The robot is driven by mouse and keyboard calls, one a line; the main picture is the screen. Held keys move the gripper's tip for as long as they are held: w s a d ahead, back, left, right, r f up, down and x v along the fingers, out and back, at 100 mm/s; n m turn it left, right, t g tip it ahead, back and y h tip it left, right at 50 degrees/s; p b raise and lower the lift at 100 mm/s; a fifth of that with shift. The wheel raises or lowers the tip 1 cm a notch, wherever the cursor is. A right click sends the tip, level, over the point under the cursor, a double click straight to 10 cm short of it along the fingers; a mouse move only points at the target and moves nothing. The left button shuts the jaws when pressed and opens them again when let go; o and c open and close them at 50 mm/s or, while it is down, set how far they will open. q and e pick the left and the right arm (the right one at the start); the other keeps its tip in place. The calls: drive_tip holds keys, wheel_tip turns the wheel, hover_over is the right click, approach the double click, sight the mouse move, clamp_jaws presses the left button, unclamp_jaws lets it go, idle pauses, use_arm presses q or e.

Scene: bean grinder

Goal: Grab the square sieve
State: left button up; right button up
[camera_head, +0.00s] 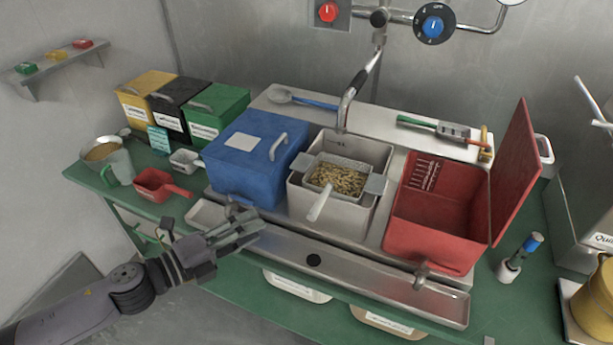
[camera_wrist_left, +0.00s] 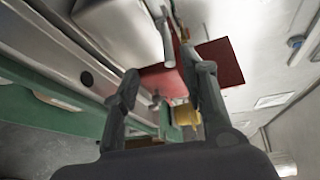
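The square sieve (camera_head: 321,202) sits in the light middle basin (camera_head: 304,207). It is full of pale brown grains (camera_head: 338,180), and its white handle points toward the front left. Flat tabs on its sides rest over the basin rim. My left gripper (camera_head: 256,232) is open and empty, in front of the blue box and to the left of and lower than the sieve handle. In the left wrist view, the open fingers (camera_wrist_left: 160,62) stand apart with nothing between them, and a pale handle (camera_wrist_left: 163,36) shows beyond. My right gripper is not in view.
A lidded blue box (camera_head: 240,172) stands left of the basin and an open red box (camera_head: 430,235) right of it. A metal trough (camera_head: 350,268) runs along the front. A faucet (camera_head: 349,95) rises behind the basin. A small red scoop (camera_head: 155,184) lies left.

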use_arm(q)
drive_tip(key=p, duration=0.3)
approach(318, 199)
drive_tip(key=p+x, duration=0.1)
drive_tip(key=x, duration=0.2)
drive_tip(key=p+x, duration=0.1)
drive_tip(key=x, duration=0.2)
drive_tip(key=p+x, duration=0.2)
drive_tip(key=x, duration=0.2)
drive_tip(key=shift+w+a+f, duration=0.1)
drive_tip(key=shift+a+f, duration=0.1)
drive_tip(key=shift+f, duration=0.05)
drive_tip(key=shift+w+d+f, duration=0.1)
drive_tip(key=shift+w+d, duration=0.1)
drive_tip(key=shift+d, duration=0.1)
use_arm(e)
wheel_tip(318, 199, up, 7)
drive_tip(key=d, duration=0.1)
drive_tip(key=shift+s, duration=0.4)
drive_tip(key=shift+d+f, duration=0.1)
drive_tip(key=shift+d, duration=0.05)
use_arm(q)
clamp_jaws()
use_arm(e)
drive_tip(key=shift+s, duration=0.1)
